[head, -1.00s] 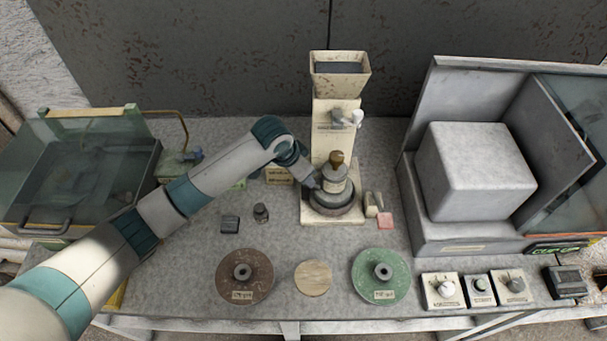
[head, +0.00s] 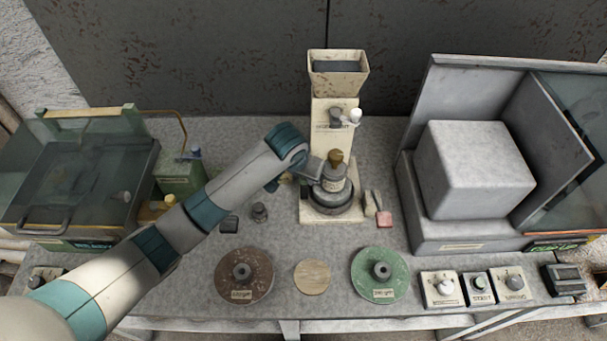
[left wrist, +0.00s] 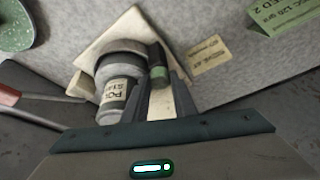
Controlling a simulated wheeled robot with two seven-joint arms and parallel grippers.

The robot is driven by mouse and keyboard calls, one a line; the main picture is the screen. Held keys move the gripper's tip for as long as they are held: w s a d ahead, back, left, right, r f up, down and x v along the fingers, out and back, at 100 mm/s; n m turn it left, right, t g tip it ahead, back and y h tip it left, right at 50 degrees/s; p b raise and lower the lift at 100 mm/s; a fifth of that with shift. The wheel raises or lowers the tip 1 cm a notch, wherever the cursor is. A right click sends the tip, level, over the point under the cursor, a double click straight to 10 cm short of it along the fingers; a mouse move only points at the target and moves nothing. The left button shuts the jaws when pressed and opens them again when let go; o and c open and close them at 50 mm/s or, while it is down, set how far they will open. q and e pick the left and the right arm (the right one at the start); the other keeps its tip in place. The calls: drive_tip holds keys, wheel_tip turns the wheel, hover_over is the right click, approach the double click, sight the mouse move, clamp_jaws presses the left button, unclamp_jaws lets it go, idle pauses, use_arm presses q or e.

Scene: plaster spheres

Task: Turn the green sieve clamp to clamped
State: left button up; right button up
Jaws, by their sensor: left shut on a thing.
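The sieve machine (head: 332,115) is a cream stand with a hopper on top and a grey labelled pot (head: 333,184) on a dark round base. My left gripper (head: 314,172) is at the left side of the pot. In the left wrist view its fingers (left wrist: 150,95) are shut on the green-banded clamp. The fingers hide part of the clamp, so its exact setting is unclear. My right gripper is not in view.
A brown disc (head: 243,292), a wooden disc (head: 312,278) and a green disc (head: 381,291) lie along the front. Small control boxes (head: 440,289) stand at front right. A large grey cabinet (head: 440,235) is at right, a glass-lidded basin (head: 80,190) at left.

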use_arm(q)
drive_tip(key=shift+w+r, duration=0.1)
drive_tip(key=o, duration=1)
drive_tip(key=shift+o, duration=0.2)
drive_tip(key=b+v, duration=0.2)
drive_tip(key=v, duration=1.5)
drive_tip(key=shift+s+b, duration=0.25)
drive_tip(key=shift+b, duration=0.1)
